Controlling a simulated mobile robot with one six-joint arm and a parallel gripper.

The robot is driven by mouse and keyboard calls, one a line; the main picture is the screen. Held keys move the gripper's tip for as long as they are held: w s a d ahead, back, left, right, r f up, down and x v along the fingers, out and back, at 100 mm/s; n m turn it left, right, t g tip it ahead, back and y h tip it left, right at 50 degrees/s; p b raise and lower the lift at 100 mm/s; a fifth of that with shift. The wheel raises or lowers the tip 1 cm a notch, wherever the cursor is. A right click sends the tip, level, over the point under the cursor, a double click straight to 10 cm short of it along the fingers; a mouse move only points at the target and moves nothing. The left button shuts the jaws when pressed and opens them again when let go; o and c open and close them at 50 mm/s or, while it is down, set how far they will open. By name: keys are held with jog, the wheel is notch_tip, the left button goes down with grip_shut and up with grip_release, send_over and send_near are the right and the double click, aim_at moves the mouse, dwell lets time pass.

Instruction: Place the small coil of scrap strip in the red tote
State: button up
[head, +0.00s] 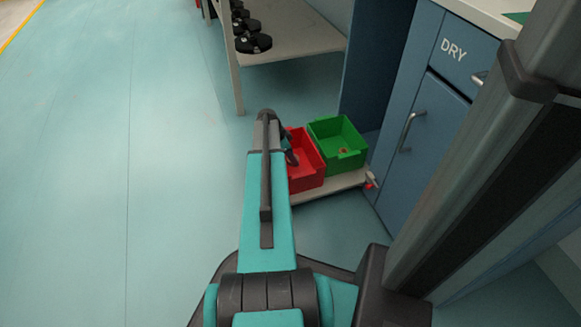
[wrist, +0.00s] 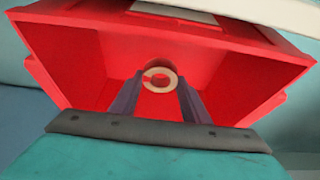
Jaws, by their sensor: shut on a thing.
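The red tote (head: 308,176) stands on a low pale platform, partly hidden by my arm in the head view. Its red walls and inside fill much of the wrist view (wrist: 75,62). My gripper (wrist: 159,85) is shut on the small coil (wrist: 149,83), a pale ring with a hole in its middle, held between the two dark fingertips. The coil shows against the inside of the red tote. I cannot tell whether it touches the tote's floor. In the head view the coil and the fingertips are hidden or too small to make out.
A green tote (head: 352,162) stands right beside the red one, with a small reddish thing in it. The platform (head: 335,186) sits by blue cabinets (head: 436,135) marked DRY. A shelf (head: 290,45) with several black discs stands behind. The floor on the left is clear.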

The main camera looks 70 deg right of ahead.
aim_at(292, 170)
jog(key=shift+f+b, duration=1.25)
jog(key=shift+f, duration=1.25)
jog(key=shift+f, duration=0.15)
jog(key=o, duration=1.2)
jog(key=p+v, duration=0.6)
jog(key=v, duration=0.6)
jog(key=shift+r, duration=0.25)
